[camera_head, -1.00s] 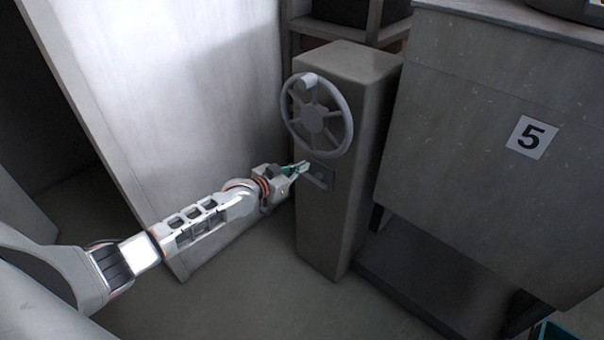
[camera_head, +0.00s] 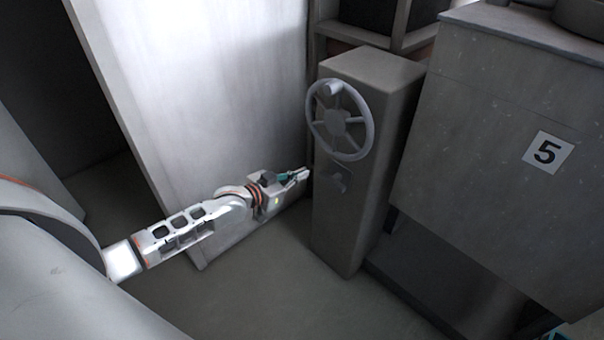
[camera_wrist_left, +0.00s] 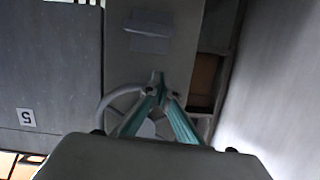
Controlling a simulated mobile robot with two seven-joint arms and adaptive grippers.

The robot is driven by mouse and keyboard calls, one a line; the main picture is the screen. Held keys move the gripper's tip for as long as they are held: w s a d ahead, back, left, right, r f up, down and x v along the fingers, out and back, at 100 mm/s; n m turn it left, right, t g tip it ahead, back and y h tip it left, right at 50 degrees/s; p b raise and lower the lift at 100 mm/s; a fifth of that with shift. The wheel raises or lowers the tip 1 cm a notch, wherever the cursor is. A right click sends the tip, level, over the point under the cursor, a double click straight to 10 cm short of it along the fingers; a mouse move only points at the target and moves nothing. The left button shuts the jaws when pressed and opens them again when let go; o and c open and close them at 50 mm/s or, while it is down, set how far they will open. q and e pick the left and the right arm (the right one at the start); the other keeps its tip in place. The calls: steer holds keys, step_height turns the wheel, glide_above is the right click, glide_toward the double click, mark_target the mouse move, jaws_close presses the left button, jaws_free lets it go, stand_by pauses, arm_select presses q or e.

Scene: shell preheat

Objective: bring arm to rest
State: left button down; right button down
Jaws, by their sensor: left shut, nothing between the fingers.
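My left arm (camera_head: 180,238) reaches in from the left in the head view. Its gripper (camera_head: 303,174) is shut and empty, a little left of a grey pedestal (camera_head: 345,225). In the left wrist view the teal fingers of the gripper (camera_wrist_left: 158,80) meet at their tips. A spoked handwheel (camera_head: 340,120) is on the pedestal's front face, above the gripper's height; part of it shows behind the fingers in the wrist view (camera_wrist_left: 110,105). A small lever or latch (camera_head: 338,182) sits below the wheel, apart from the fingertips. My right gripper is not in view.
A pale upright panel (camera_head: 205,95) stands behind my left arm, close to it. A grey cabinet marked 5 (camera_head: 480,120) is right of the pedestal. Dark shelving (camera_head: 375,35) is behind. Open floor (camera_head: 270,290) lies in front of the pedestal.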

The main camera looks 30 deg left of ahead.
arm_select(q)
steer(key=s+d+f+g, duration=0.1)
steer(key=s+d+f, duration=0.4)
steer(key=s, duration=0.3)
steer(key=s+d+f+g, duration=0.1)
steer(key=s+d+f, duration=0.35)
steer(key=s, duration=0.25)
steer(key=s+d+f+g+y+p, duration=0.1)
steer(key=s+d+f+y, duration=0.1)
steer(key=s, duration=1.6)
steer(key=shift+d+f+g+p, duration=0.15)
steer(key=shift+f+g+p, duration=0.2)
steer(key=shift+f, duration=0.35)
steer(key=shift+w, duration=0.1)
